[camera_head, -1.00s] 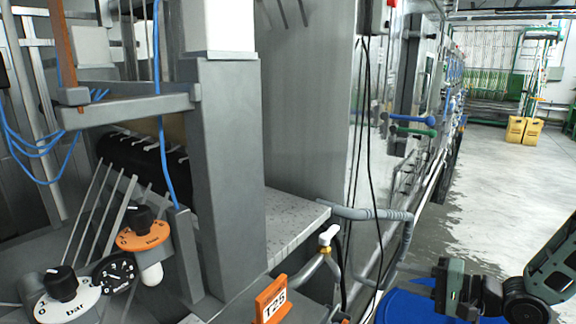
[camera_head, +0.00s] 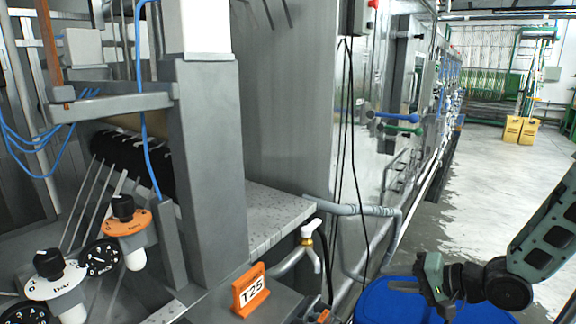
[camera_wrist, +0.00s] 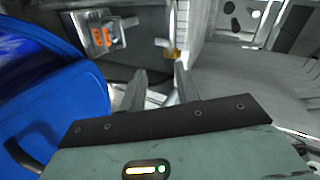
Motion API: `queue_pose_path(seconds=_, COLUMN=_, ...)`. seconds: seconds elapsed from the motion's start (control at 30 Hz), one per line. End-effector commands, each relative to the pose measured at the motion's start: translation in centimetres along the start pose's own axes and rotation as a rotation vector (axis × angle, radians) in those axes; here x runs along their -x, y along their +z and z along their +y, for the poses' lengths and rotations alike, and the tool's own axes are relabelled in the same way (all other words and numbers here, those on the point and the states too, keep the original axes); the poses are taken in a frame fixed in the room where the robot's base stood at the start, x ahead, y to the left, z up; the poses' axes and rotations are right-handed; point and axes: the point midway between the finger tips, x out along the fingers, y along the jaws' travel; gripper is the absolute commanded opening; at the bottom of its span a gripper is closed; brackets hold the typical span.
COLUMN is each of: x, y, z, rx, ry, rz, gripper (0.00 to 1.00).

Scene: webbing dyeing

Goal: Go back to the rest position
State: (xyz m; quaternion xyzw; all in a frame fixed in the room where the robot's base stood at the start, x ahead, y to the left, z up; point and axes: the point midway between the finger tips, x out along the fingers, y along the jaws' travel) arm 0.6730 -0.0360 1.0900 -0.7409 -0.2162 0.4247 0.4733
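My gripper (camera_head: 403,286) is at the lower right of the head view, above the blue lid of a bin (camera_head: 385,305). In the wrist view, its two grey fingers (camera_wrist: 160,92) stand apart with nothing seen between them. The blue bin also fills the left of the wrist view (camera_wrist: 75,100). In the head view the fingers are small and partly hard to make out.
The machine's grey post (camera_head: 208,170) and ledge (camera_head: 270,210) stand to the left. Pressure knobs (camera_head: 127,222), an orange T25 tag (camera_head: 250,290) and a tap (camera_head: 310,235) are in front. Open floor (camera_head: 490,190) lies to the right, with yellow containers (camera_head: 521,130) far back.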

Motion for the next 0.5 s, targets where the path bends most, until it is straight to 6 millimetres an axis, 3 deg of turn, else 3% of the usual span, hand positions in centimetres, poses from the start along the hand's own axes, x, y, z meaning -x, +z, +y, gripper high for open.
queue_pose_path(seconds=0.27, x=-1.2, y=2.3, z=-2.0, rx=0.287, ry=0.286, rz=-0.05, gripper=0.32)
queue_pose_path(seconds=0.37, x=-1.0, y=4.2, z=-3.5, rx=0.434, ry=0.428, rz=-0.097, gripper=0.32)
queue_pose_path(seconds=0.5, x=1.1, y=8.7, z=-6.2, rx=0.648, ry=0.635, rz=-0.22, gripper=0.32)
